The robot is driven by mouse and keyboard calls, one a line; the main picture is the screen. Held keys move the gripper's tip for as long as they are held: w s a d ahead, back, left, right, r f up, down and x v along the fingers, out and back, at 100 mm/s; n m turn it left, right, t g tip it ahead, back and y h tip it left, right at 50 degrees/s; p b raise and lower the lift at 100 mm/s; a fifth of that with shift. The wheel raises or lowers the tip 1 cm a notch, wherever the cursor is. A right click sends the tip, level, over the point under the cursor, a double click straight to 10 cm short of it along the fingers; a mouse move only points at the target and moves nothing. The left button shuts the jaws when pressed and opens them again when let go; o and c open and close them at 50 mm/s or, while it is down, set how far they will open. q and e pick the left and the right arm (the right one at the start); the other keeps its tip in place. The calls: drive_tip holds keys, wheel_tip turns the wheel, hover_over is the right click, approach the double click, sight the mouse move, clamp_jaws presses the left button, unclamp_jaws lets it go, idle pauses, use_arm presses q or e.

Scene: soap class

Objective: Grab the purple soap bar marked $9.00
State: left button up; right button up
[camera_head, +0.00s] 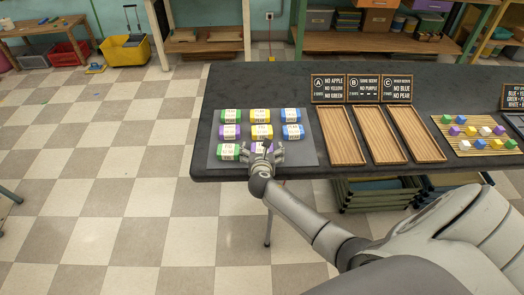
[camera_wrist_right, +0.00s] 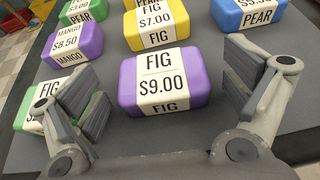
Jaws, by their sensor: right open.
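The purple soap bar marked FIG $9.00 (camera_wrist_right: 161,83) lies flat in the right wrist view, between and just ahead of my open right fingers (camera_wrist_right: 175,103). In the head view this purple bar (camera_head: 259,147) is in the front row, partly hidden by my right gripper (camera_head: 262,157). The fingers stand apart on either side of the bar, and nothing is held. Another purple bar, marked MANGO $8.50 (camera_wrist_right: 71,53), lies behind and to the left. My left gripper is not in view.
Several other soaps share the grey mat (camera_head: 303,155), including a green bar (camera_head: 228,152) close on the left and a yellow FIG $7.00 bar (camera_wrist_right: 156,24) behind. Three wooden trays (camera_head: 341,134) with black signs (camera_head: 328,88) stand to the right, then coloured blocks on a slatted board (camera_head: 455,136).

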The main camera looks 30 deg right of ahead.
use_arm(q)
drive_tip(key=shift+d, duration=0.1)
use_arm(e)
drive_tip(key=c, duration=1.2)
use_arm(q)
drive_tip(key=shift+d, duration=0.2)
